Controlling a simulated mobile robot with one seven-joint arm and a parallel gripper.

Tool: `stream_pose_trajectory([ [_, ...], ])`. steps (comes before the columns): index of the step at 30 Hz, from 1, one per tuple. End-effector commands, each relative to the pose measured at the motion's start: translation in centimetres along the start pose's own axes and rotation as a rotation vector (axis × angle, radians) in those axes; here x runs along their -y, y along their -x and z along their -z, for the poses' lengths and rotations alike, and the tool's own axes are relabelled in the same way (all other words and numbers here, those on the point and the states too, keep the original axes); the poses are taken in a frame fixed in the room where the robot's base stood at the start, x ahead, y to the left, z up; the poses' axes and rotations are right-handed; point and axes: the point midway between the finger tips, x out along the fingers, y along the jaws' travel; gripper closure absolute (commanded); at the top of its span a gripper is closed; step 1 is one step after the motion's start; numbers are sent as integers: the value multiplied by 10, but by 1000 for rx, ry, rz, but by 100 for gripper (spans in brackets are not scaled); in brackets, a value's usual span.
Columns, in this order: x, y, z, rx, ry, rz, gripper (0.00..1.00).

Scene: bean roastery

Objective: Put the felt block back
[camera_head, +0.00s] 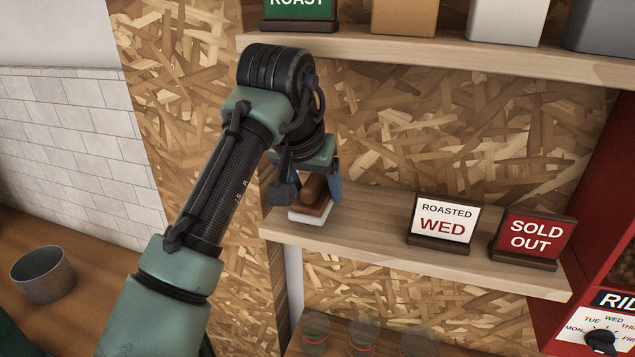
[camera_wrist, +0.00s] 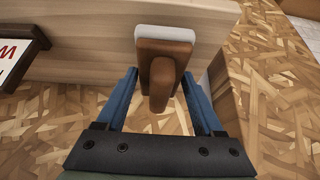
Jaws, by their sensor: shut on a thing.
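The felt block (camera_head: 318,207) has a brown wooden back and handle and a white felt pad underneath. It is at the left end of the lower shelf (camera_head: 375,228); I cannot tell whether the pad touches the board. My gripper (camera_head: 316,188) is shut on the felt block, with its blue fingers on either side of the handle. In the wrist view the block (camera_wrist: 167,50) lies between the fingertips, with its white pad edge at the far side over the pale shelf. The fingers partly hide the block in the head view.
A ROASTED WED sign (camera_head: 443,222) and a SOLD OUT sign (camera_head: 531,239) stand to the right on the same shelf. An upper shelf (camera_head: 450,55) with bags and a sign is above. Clear glasses (camera_head: 362,333) stand below. A grey cup (camera_head: 43,275) is at left.

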Motion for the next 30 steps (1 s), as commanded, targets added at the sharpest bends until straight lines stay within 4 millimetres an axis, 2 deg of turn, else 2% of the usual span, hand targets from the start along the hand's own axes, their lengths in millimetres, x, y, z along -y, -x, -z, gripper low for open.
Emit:
stream_pose_trajectory([
  [3, 0, -4, 14, 2, 0, 2, 75],
  [8, 0, -18, 4, 0, 1, 1, 75],
  [18, 0, -22, 2, -1, 1, 0, 75],
  [19, 0, -22, 2, 0, 1, 0, 29],
  [21, 0, -21, 2, -1, 0, 1, 16],
  [24, 0, -21, 2, 0, 0, 1, 1],
  [30, 0, -21, 2, 0, 0, 1, 1],
])
